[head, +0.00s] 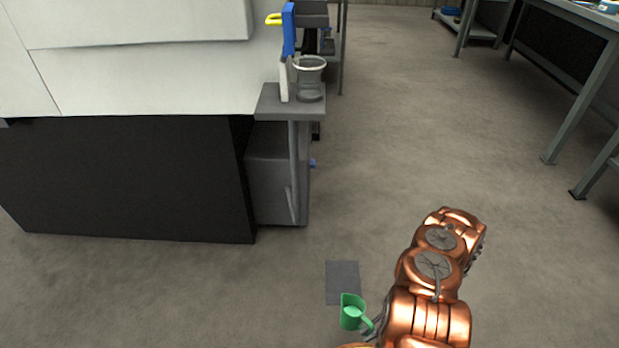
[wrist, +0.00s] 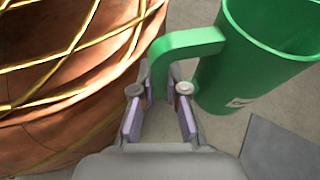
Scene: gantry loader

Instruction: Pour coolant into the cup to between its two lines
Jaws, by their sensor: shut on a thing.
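A green jug (head: 352,312) with a side handle shows low in the head view, above the floor. It also fills the upper right of the wrist view (wrist: 245,65), where its open mouth shows but no liquid can be made out. My gripper (wrist: 158,105) is shut on the jug's handle, with a finger on each side of it. In the head view, my gripper (head: 371,326) is small and partly hidden by my arm. A clear grey cup (head: 310,82) with a pale rim stands upright on a small shelf, far from the jug. Its lines are too small to tell.
The grey shelf (head: 276,97) juts from the white and black machine (head: 130,150). A blue and white upright (head: 288,35) with a yellow bar stands left of the cup. A dark grey floor patch (head: 342,275) lies behind the jug. A workbench (head: 580,85) stands right; open floor lies between.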

